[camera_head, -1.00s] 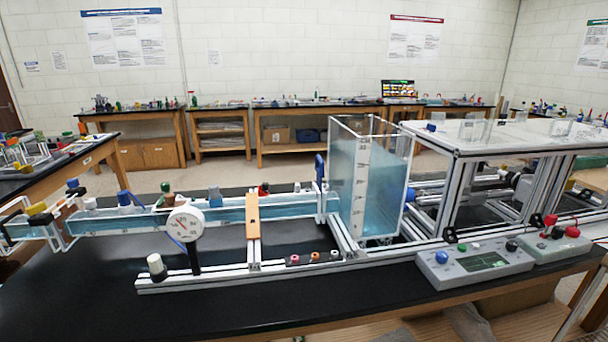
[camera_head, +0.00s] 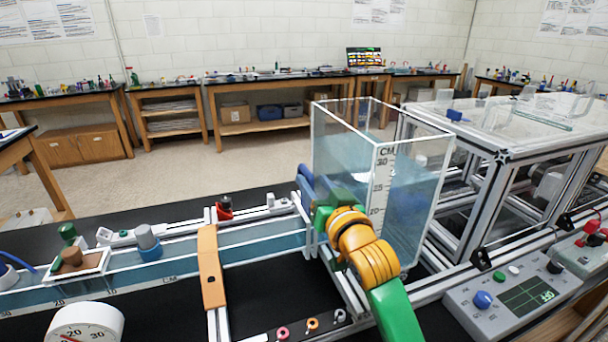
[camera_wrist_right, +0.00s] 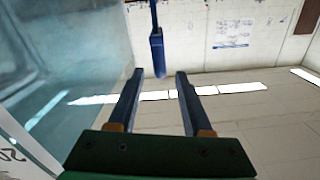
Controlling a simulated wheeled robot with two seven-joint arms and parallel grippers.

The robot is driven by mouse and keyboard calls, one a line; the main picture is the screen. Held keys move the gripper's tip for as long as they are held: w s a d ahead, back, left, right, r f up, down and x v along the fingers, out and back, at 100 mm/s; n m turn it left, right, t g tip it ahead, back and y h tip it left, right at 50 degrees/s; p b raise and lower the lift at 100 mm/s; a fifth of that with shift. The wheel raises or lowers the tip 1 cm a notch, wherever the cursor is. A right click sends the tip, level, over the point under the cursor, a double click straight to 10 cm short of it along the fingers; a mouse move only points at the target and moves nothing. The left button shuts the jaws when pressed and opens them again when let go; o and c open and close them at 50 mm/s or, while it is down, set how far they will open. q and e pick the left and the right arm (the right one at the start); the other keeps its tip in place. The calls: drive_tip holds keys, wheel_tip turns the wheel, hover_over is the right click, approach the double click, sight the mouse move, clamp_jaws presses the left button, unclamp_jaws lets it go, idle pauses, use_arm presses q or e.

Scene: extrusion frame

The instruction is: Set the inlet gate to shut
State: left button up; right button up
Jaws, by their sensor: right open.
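The inlet gate's blue handle (camera_head: 306,182) stands upright at the left end of the clear water tank (camera_head: 338,150), where the channel meets it. My right gripper (camera_head: 320,213) is in front of the handle in the head view, and its wrist partly covers the gate. In the right wrist view the open fingers of my right gripper (camera_wrist_right: 160,75) point toward a blue handle (camera_wrist_right: 157,52). The handle is centred in the gap, ahead of the fingertips, and does not look gripped. The gate plate itself is mostly hidden. My left gripper is not in view.
The channel (camera_head: 180,260) runs left from the tank, crossed by an orange bar (camera_head: 210,268). A round dial (camera_head: 85,325) stands at lower left. A grey control box (camera_head: 510,300) is at lower right. The tank wall (camera_wrist_right: 75,60) is close on the left in the wrist view.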

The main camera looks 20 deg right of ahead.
sight(312, 180)
drive_tip(key=shift+w+r, duration=0.3)
drive_tip(key=shift+w, duration=0.15)
drive_tip(key=w, duration=0.2)
drive_tip(key=w+f+p, duration=0.1)
drive_tip(key=shift+w+a, duration=0.15)
drive_tip(key=shift+w, duration=0.2)
drive_tip(key=shift+s+r, duration=0.1)
drive_tip(key=shift+s, duration=0.15)
drive_tip(key=shift+c, duration=1.1)
clamp_jaws()
